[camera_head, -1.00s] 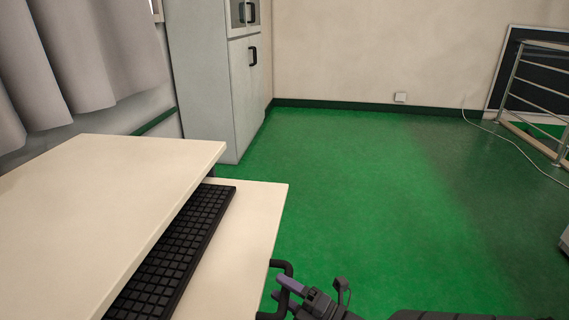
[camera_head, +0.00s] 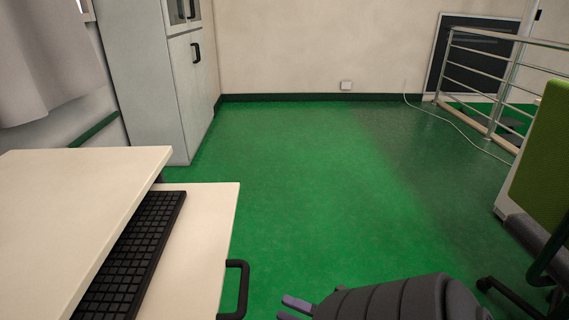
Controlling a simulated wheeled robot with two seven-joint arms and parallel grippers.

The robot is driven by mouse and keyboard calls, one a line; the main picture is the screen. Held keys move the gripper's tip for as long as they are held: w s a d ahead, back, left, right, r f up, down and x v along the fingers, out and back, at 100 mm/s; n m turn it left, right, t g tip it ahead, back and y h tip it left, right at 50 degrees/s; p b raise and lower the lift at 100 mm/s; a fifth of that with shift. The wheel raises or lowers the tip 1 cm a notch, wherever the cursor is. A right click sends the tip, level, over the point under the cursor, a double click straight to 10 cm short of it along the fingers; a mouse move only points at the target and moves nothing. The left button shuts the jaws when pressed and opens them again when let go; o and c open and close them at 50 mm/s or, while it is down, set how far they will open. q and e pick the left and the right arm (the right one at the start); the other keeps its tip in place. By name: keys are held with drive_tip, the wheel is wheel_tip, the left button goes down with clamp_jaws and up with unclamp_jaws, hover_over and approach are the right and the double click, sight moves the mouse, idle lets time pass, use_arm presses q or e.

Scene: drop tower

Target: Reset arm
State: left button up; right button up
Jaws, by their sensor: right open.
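My right gripper (camera_head: 293,309) shows at the bottom edge, right of the desk. Its two purple fingertips are apart with nothing between them, and its lower part is cut off by the frame. My dark grey right arm hides the floor behind it. My left gripper is not in view.
A pale desk (camera_head: 70,205) with a lower shelf (camera_head: 195,250) and a black keyboard (camera_head: 132,255) stands at left. A black handle (camera_head: 243,290) juts from the shelf. A grey cabinet (camera_head: 155,90), a metal railing (camera_head: 480,85) and a green chair (camera_head: 540,160) border open green floor (camera_head: 300,190).

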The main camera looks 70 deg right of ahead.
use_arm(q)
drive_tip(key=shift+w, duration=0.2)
